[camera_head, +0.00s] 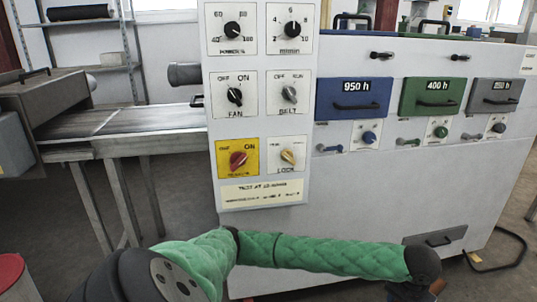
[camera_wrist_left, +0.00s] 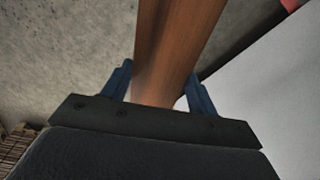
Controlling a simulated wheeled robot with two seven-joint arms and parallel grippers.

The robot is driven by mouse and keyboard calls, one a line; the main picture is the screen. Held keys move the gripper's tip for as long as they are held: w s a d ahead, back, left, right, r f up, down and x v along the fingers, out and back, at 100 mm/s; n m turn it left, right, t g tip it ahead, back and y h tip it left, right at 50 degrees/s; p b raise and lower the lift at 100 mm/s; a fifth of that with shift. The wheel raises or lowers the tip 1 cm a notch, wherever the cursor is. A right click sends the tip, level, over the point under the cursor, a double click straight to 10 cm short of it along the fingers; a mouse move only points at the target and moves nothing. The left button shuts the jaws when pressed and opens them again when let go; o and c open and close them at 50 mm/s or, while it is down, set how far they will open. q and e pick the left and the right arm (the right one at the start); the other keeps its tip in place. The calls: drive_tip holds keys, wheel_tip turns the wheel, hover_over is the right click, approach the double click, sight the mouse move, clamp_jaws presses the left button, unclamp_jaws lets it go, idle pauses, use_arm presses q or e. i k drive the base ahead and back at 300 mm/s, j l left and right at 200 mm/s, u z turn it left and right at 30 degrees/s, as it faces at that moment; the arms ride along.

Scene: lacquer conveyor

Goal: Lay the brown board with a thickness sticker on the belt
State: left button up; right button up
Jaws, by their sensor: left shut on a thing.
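My left gripper (camera_wrist_left: 160,95) is shut on a brown wooden board (camera_wrist_left: 175,45) in the left wrist view. The blue fingers sit on either side of the board, which runs up out of the frame. I see no sticker on its visible part. In the head view my green-sleeved left arm crosses the bottom to the right. The hand is mostly cut off by the lower edge, with a small brown piece beside it that may be the board. The belt (camera_head: 125,118) lies at the left and looks empty. My right gripper is not in view.
A long pale machine (camera_head: 400,210) with blue, green and grey hatches fills the right. A red-topped drum (camera_head: 8,270) is at the lower left. A cable lies on the floor at right.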

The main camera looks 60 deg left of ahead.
sight(159, 116)
drive_tip(key=k+u, duration=0.1)
drive_tip(key=u, duration=0.3)
drive_tip(key=k+u, duration=0.1)
drive_tip(key=u, duration=0.3)
drive_tip(key=k+j+u, duration=0.1)
drive_tip(key=u, duration=0.3)
